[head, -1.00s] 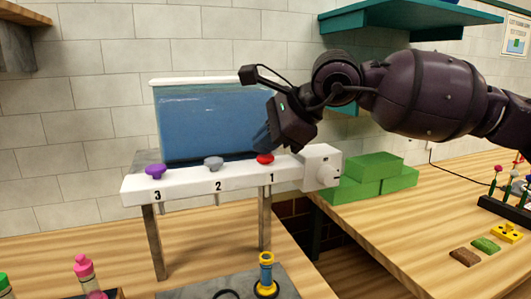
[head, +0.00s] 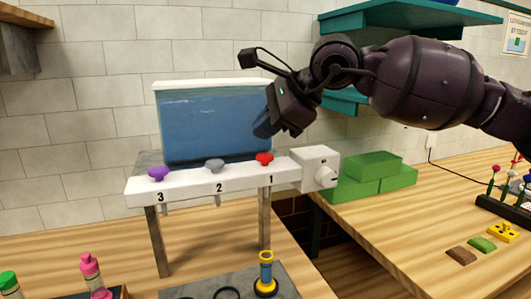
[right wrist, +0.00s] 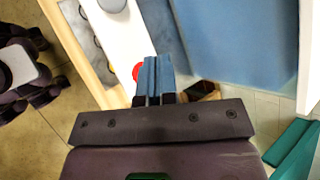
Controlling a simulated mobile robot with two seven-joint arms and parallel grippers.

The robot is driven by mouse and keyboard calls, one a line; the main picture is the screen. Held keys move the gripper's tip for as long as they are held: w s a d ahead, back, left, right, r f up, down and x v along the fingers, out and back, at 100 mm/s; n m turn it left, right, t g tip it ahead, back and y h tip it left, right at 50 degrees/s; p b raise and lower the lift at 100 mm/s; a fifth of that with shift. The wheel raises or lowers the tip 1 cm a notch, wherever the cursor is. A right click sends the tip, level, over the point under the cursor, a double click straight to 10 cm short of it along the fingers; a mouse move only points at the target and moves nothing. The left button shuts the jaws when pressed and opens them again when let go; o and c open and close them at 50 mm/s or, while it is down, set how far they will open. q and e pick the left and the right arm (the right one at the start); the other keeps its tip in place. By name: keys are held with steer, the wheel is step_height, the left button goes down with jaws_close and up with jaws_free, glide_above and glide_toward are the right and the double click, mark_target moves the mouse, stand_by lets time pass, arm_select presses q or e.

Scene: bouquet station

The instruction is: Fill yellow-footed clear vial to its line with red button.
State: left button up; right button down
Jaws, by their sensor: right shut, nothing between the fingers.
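The yellow-footed vial (head: 266,272) stands upright on a grey mat (head: 285,283) below the dispenser's right end. Its middle looks blue between a yellow rim and a yellow foot; I cannot make out its line. The red button (head: 264,159) sits on the white bar above the number 1. My right gripper (head: 263,130) is shut and empty, a little above the red button and apart from it. In the right wrist view its fingers (right wrist: 153,82) partly cover the red button (right wrist: 136,71).
A tank of blue liquid (head: 210,125) stands behind the white bar (head: 190,188). The bar also carries a grey button (head: 215,165) and a purple button (head: 159,174). Green blocks (head: 372,166) lie to the right. A pink-topped bottle (head: 91,268) stands at lower left.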

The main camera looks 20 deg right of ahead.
mark_target(265, 156)
steer(key=shift+r+p, duration=0.75)
steer(key=shift+r, duration=1.05)
arm_select(q)
steer(key=shift+w+r, duration=0.15)
steer(key=shift+r, duration=0.5)
steer(key=shift+w+r, duration=0.15)
steer(key=shift+r, duration=0.45)
